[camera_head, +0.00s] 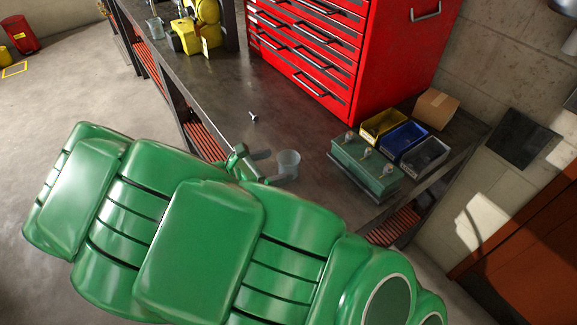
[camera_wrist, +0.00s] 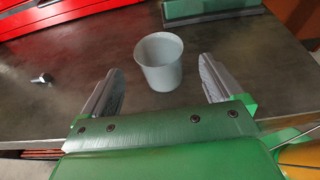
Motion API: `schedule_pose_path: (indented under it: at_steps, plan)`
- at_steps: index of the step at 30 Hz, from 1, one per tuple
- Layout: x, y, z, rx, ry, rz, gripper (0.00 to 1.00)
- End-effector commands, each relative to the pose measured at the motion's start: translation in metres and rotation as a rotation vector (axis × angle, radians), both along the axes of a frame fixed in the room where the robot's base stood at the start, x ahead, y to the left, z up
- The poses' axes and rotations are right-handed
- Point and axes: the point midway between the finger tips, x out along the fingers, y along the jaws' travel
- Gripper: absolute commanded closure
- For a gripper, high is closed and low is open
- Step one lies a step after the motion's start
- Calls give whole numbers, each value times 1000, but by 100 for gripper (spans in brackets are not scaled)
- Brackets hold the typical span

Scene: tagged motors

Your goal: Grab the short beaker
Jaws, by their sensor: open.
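The short beaker (camera_head: 288,163) is a pale, greyish cup that stands upright on the dark workbench (camera_head: 232,85). In the wrist view the beaker (camera_wrist: 160,62) is between and just beyond the two grey fingers of my gripper (camera_wrist: 160,88). The gripper is open, with a gap on each side of the beaker, and holds nothing. In the head view my gripper (camera_head: 268,168) is beside the beaker, partly hidden behind my green arm.
A bolt (camera_head: 253,117) lies on the bench to the left. A green box with knobs (camera_head: 366,166) and yellow, blue and grey bins (camera_head: 403,140) stand to the right. A red tool chest (camera_head: 340,50) stands behind. A second glass vessel (camera_head: 155,28) is far left beside yellow equipment (camera_head: 200,30).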

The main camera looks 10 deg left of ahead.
Motion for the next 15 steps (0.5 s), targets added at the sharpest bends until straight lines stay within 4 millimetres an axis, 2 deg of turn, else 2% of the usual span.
schedule_pose_path:
  at_steps: [15]
  plan:
    - [29, -31, -13, 1, 0, -8, 6]
